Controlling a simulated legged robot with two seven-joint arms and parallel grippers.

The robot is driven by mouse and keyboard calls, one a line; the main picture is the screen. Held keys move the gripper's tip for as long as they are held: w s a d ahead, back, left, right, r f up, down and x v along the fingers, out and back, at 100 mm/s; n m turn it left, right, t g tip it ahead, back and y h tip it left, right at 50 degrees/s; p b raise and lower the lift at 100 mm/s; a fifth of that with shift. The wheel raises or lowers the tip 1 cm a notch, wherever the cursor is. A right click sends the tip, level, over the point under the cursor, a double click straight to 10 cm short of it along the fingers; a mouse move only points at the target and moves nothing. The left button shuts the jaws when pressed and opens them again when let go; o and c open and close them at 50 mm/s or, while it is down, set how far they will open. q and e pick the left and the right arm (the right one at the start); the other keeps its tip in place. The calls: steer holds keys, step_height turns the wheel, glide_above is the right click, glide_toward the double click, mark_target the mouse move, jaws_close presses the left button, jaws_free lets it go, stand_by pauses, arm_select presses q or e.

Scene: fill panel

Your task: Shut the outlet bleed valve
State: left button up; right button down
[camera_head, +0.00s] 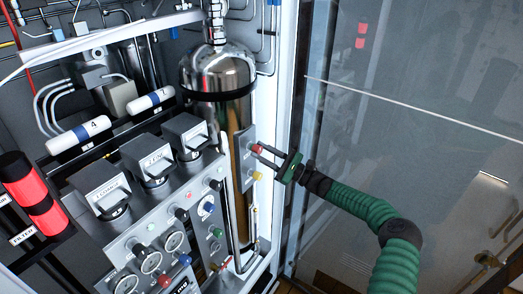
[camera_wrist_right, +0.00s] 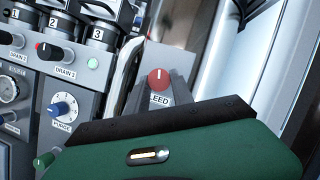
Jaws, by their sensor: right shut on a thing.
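The red bleed knob (camera_head: 257,149) sits on a small grey plate to the right of the steel cylinder. In the right wrist view the same red knob (camera_wrist_right: 158,79) shows a white pointer line, nearly upright in the picture, above a partly covered label ending in "LEED". My right gripper (camera_head: 262,152), with its green body, reaches in from the right. In the wrist view its dark fingers (camera_wrist_right: 157,92) stand on either side of the knob, shut on it. My left gripper is in neither view.
A yellow knob (camera_head: 257,176) sits just below the red one on the same plate. The steel cylinder (camera_head: 218,72) stands to the left. A panel of gauges and a blue knob (camera_wrist_right: 62,108) lies further left. A glass door (camera_head: 420,110) is at right.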

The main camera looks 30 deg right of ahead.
steer(key=shift+s+a+f+m+t+h+p, duration=0.1)
steer(key=shift+f+m+t+h+p, duration=0.2)
steer(key=shift+m, duration=0.55)
steer(key=shift+f+m+t+h+p, duration=0.2)
steer(key=shift+m+h, duration=0.2)
steer(key=shift+m, duration=0.45)
steer(key=c, duration=1.3)
jaws_free()
steer(key=shift+m, duration=0.3)
steer(key=shift+o, duration=0.9)
steer(key=shift+d+r, duration=0.15)
steer(key=shift+d, duration=0.05)
steer(key=b+v, duration=0.3)
steer(key=v, duration=1.3)
steer(key=shift+s+f, duration=0.3)
steer(key=shift+f, duration=0.05)
